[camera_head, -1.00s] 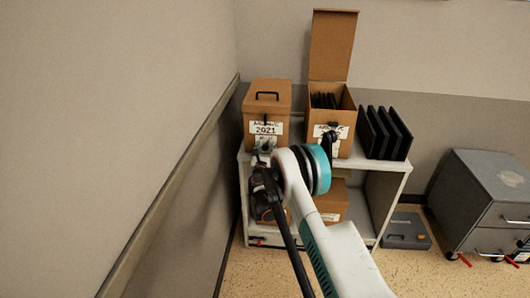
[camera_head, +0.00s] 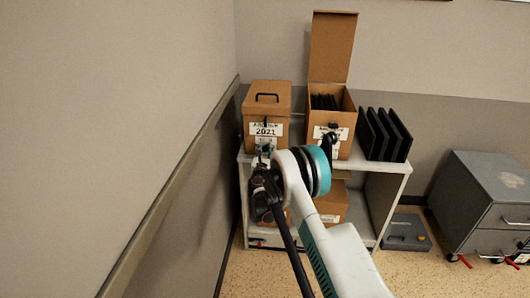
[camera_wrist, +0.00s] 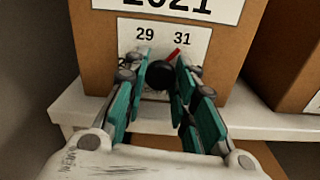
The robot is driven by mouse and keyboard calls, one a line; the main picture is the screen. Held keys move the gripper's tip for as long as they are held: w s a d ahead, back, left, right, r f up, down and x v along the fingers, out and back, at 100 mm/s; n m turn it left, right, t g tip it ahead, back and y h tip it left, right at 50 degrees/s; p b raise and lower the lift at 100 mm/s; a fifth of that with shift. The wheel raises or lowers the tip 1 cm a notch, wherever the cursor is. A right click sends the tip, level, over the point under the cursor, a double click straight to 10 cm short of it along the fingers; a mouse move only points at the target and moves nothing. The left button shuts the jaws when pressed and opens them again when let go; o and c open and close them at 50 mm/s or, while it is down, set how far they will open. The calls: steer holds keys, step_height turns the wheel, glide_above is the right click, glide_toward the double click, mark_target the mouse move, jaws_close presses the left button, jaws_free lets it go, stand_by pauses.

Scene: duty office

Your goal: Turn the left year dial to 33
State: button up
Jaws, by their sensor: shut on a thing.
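The left archive box (camera_head: 266,100) is brown, has a black handle on its lid and a label reading 2021, and stands on the white shelf unit. In the wrist view its white dial plate (camera_wrist: 136,33) shows 29 and 31; a number at the left is partly hidden by a finger. The black dial knob (camera_wrist: 158,75) is between my fingers. A red pointer (camera_wrist: 174,54) slants up and right from it, toward 31. My gripper (camera_wrist: 160,72) is shut on the knob; it also shows in the head view (camera_head: 263,153), at the box's front.
An open box (camera_head: 331,100) with a raised lid and black folders (camera_head: 384,133) stand to the right on the shelf unit (camera_head: 395,178). A wall is close on the left. A grey cabinet (camera_head: 487,200) and a grey case (camera_head: 406,232) are on the floor at right.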

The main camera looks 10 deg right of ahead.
steer(key=m, duration=1)
steer(key=shift+a, duration=0.1)
steer(key=shift+m, duration=0.4)
steer(key=o, duration=1.1)
steer(key=shift+c, duration=0.2)
steer(key=shift+s, duration=0.1)
steer(key=v, duration=1.2)
